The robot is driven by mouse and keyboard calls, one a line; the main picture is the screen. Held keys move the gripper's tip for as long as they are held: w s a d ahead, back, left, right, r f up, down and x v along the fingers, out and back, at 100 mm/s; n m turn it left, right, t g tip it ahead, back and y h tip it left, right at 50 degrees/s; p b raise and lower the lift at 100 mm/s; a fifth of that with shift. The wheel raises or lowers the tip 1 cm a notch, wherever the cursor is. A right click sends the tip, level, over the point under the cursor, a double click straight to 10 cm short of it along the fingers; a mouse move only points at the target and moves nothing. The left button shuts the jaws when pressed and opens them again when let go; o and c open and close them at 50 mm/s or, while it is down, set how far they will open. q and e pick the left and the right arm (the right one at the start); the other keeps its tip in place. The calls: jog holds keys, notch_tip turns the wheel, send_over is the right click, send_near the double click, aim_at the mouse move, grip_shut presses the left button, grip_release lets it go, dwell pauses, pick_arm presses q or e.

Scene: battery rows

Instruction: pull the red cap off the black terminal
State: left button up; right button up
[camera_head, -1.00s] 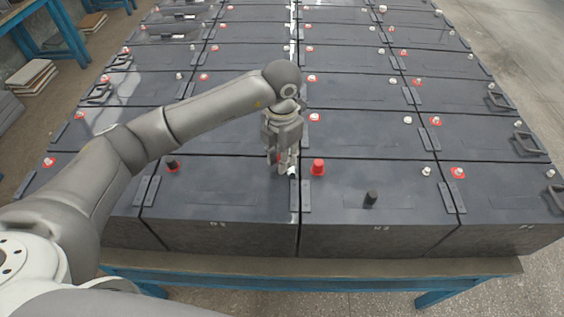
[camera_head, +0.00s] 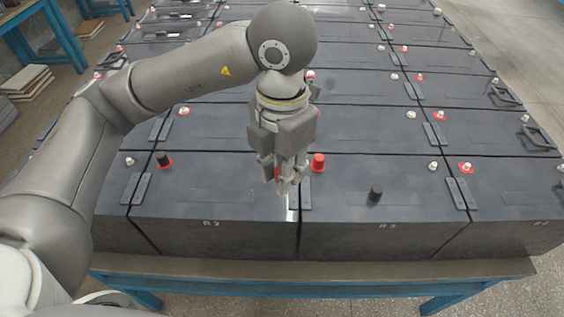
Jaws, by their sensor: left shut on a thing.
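My left gripper (camera_head: 283,182) is shut on a red cap (camera_head: 277,173), of which only a sliver shows between the fingers. It looks raised above the right part of the front battery marked R2 (camera_head: 205,208). The terminal under or behind the gripper is hidden. Another red cap (camera_head: 318,162) stands upright just right of the gripper, on the neighbouring battery (camera_head: 345,230). A black cap (camera_head: 163,158) stands on a red-ringed terminal at the left of the R2 battery. My right gripper is not in view.
Rows of dark batteries with bare terminals and flat links stretch back. They rest on a blue-framed bench (camera_head: 330,283). Stacked boards (camera_head: 25,80) lie at far left.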

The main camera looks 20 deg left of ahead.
pick_arm(q)
jog(key=shift+o, duration=0.5)
jog(key=c, duration=0.3)
jog(key=shift+r, duration=0.6)
grip_shut()
jog(key=shift+r+p, duration=0.2)
jog(key=shift+p, duration=0.15)
jog(key=shift+r+p, duration=1.45)
jog(key=shift+r, duration=0.85)
